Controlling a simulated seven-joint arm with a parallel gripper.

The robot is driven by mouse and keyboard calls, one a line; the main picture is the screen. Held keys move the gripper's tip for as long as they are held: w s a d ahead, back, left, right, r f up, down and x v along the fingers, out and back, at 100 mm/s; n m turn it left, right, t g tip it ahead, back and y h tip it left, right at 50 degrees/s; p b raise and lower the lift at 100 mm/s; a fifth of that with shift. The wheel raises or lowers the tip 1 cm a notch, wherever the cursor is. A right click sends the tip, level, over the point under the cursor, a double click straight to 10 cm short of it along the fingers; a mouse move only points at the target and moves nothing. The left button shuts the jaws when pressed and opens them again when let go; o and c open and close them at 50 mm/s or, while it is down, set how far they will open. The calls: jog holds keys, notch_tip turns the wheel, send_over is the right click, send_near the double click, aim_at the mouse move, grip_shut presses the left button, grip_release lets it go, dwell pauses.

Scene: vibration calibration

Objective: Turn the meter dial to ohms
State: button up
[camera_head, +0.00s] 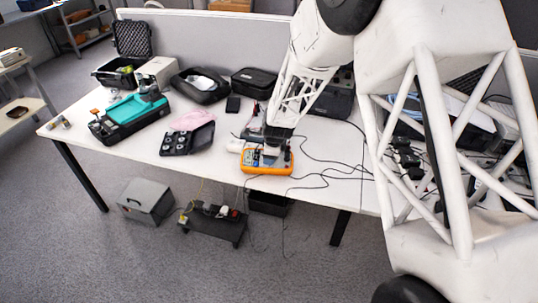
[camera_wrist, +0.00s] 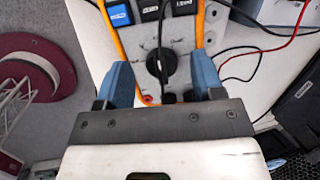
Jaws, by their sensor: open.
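The orange meter (camera_head: 267,166) lies near the front edge of the white table in the head view, with my arm reaching down over it. In the wrist view the meter's grey face (camera_wrist: 139,62) with its orange rim shows, and the round black dial (camera_wrist: 158,63) is in the middle. My gripper (camera_wrist: 161,80) is open, its two blue fingers on the left and right of the dial with gaps on both sides. I cannot tell how high the fingertips are above the face. The dial's setting is too small to read. In the head view my arm hides the dial.
Black and red leads (camera_wrist: 262,45) run from the meter across the table (camera_head: 215,165). A black case with round parts (camera_head: 188,139) and a teal device (camera_head: 130,118) stand to the left. Black bags (camera_head: 200,85) lie behind. The table's front edge is close to the meter.

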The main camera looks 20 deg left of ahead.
jog(key=v, duration=0.6)
jog(key=shift+r, duration=0.3)
jog(key=shift+s+d, duration=0.1)
jog(key=shift+c, duration=0.3)
jog(key=n+h, duration=0.1)
jog(key=n, duration=1.7)
jog(key=n+h, duration=0.1)
jog(key=n, duration=1.6)
jog(key=shift+d+f+n, duration=0.1)
jog(key=shift+d+n, duration=0.1)
jog(key=shift+n, duration=0.2)
jog(key=shift+f, duration=0.15)
